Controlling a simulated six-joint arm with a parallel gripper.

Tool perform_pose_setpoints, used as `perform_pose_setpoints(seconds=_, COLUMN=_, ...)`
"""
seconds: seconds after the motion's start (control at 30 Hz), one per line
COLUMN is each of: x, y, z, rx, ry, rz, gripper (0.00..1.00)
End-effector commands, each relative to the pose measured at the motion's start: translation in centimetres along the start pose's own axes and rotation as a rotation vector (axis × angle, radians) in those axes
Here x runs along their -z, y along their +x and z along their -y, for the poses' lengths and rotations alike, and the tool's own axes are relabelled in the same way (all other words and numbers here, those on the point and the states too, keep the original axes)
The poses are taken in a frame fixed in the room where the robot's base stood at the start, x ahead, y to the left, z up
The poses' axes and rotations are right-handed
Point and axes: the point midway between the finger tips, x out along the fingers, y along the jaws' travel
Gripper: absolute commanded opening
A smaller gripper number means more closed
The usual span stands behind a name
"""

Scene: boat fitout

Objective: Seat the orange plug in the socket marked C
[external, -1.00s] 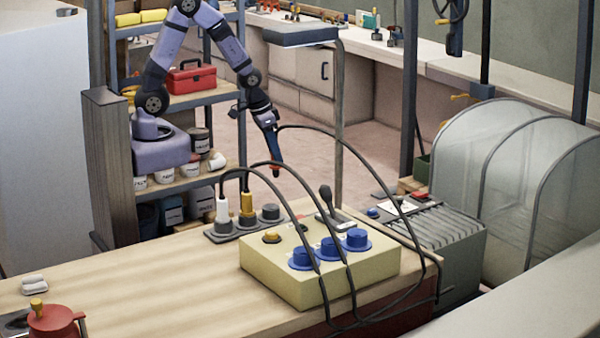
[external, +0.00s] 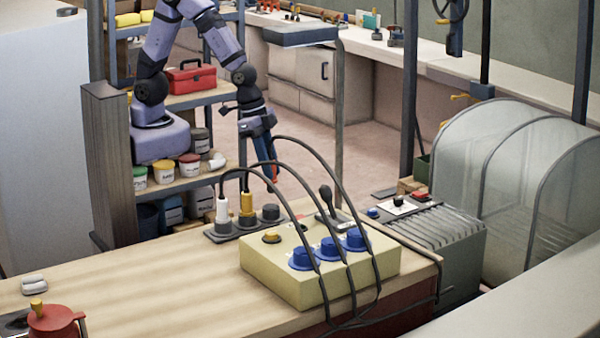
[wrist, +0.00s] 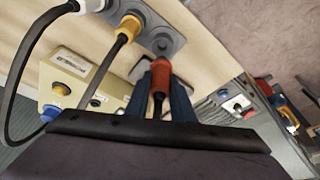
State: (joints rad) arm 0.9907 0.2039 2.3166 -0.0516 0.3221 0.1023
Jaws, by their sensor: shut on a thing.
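My gripper (external: 267,163) is shut on the orange plug (wrist: 160,76), whose dark cable runs back between the blue fingers. In the external view only a small part of the orange plug (external: 275,173) shows below the fingers, above and behind the socket strip (external: 219,235). The strip holds a white plug (external: 222,210) and a yellow plug (external: 247,204) in two sockets. The third socket (external: 270,212), at the right end, is empty. In the wrist view this empty socket (wrist: 163,43) lies just beyond the plug's tip. I cannot read the socket letters.
A cream box (external: 320,280) with several blue cable fittings stands right of the strip. A lever switch (external: 327,198) stands behind the box. Black cables arch over the box. The bench (external: 150,293) is mostly clear on the left. A red pot (external: 54,320) stands front left.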

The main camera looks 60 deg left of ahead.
Motion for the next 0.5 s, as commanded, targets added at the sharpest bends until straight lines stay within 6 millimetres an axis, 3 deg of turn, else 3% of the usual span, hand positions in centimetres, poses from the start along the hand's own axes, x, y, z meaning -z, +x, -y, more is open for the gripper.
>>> perform_pose_setpoints(seconds=0.5, x=-0.5, y=1.6, z=0.0, rx=0.000, ry=0.000, rz=-0.001, gripper=0.00)
